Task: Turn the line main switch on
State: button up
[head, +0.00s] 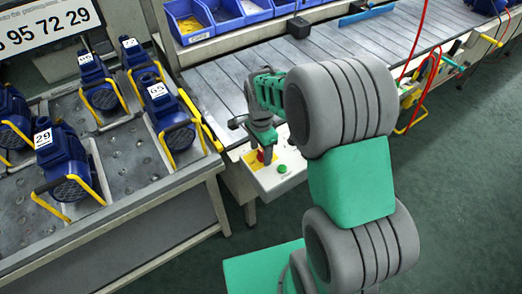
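A pale switch box (267,181) is fixed at the front edge of the slatted line table. On its top are a red knob (261,156) with some yellow around it and a green button (282,169). My gripper (263,147) points down right at the red knob, which it partly covers. The fingertips are small and dark here, so I cannot tell whether they touch or grip the knob. The knob's turned position is hidden. The green button is uncovered to the right of the gripper.
At left, a metal bench (130,215) carries several blue pumps with yellow handles, including pump 65 (165,115). Blue bins (190,20) stand behind the line table (325,45). Red hoses (416,45) and tools hang at right. Green floor (450,200) is clear at lower right.

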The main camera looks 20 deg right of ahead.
aim_at(261, 153)
notch_tip(261, 153, up, 8)
jog(key=shift+f, duration=0.1)
dwell(0.4)
jog(key=n, duration=0.5)
jog(key=shift+w+f, duration=0.15)
jog(key=s+f+n, duration=0.2)
jog(key=s+n, duration=0.1)
jog(key=s+f+n, duration=0.1)
jog(key=n, duration=0.1)
jog(key=shift+s+f+g, duration=0.3)
jog(key=shift+s+g, duration=0.05)
jog(key=shift+g, duration=0.05)
jog(key=s+n, duration=0.1)
jog(key=s, duration=0.1)
jog(key=s+n, duration=0.3)
jog(key=s, duration=0.1)
jog(key=shift+s+d+r, duration=0.1)
jog(key=shift+s+r, duration=0.15)
jog(key=shift+r, duration=0.15)
jog(key=s+r+t, duration=0.1)
jog(key=r, duration=0.2)
jog(key=s+r+t, duration=0.1)
jog(key=r, duration=0.2)
jog(key=s+r+t, duration=0.1)
jog(key=r+t, duration=0.1)
jog(key=r, duration=0.1)
jog(key=shift+r+n, duration=0.15)
jog(key=shift+n, duration=0.25)
